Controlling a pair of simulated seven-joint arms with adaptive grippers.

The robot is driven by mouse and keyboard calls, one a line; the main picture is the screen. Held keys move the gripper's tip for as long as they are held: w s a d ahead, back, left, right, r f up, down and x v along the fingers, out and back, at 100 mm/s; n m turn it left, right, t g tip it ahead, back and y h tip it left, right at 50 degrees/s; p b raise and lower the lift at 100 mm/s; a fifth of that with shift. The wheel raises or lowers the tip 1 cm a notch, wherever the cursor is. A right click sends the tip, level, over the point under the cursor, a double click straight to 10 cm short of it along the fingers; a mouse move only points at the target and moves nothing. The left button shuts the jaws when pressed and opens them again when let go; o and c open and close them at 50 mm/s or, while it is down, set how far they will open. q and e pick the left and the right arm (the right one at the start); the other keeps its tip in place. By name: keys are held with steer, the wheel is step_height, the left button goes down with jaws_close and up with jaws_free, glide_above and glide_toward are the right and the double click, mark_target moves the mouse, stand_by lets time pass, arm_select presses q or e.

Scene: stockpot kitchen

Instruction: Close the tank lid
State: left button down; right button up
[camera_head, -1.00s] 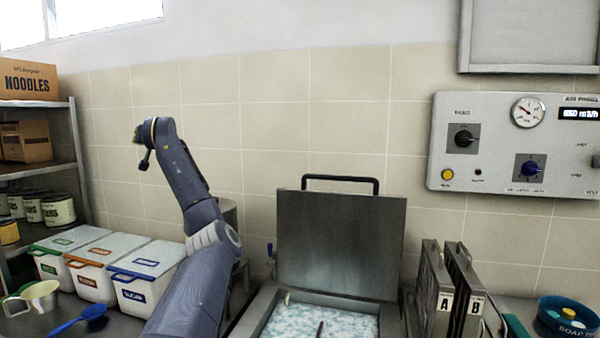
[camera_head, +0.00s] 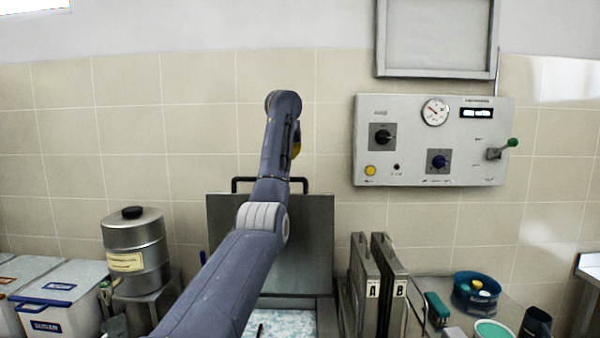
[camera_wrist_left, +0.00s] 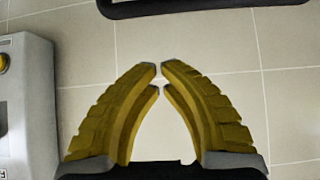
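The tank lid (camera_head: 315,235) is a grey metal plate standing upright and open at the back of the tank (camera_head: 326,312). Its dark bar handle (camera_head: 243,181) runs along the top edge and also shows at the top of the left wrist view (camera_wrist_left: 205,8). The tank holds a blue-white speckled content. My left arm reaches across the lid and hides part of it. My left gripper (camera_head: 297,143) is above the handle, mostly hidden by the arm. In the left wrist view the yellow fingers (camera_wrist_left: 160,76) meet at the tips with nothing between them. My right gripper is not in view.
A control panel (camera_head: 430,165) is on the wall at right. Two upright plates marked A (camera_head: 365,280) and B (camera_head: 390,280) stand right of the tank. A blue bowl (camera_head: 476,295) is further right. A metal canister (camera_head: 136,245) and white bins (camera_head: 65,300) are at left.

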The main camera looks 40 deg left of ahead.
arm_select(q)
steer(key=shift+w+d+f, duration=0.15)
steer(key=shift+w+d, duration=0.15)
steer(key=shift+w+f, duration=0.2)
steer(key=x, duration=0.9)
steer(key=shift+s+d+f, duration=0.15)
steer(key=shift+s, duration=0.05)
steer(key=shift+s+d+f, duration=0.25)
steer(key=shift+s+d, duration=0.8)
steer(key=shift+s, duration=0.1)
steer(key=shift+s, duration=0.1)
steer(key=shift+d, duration=0.2)
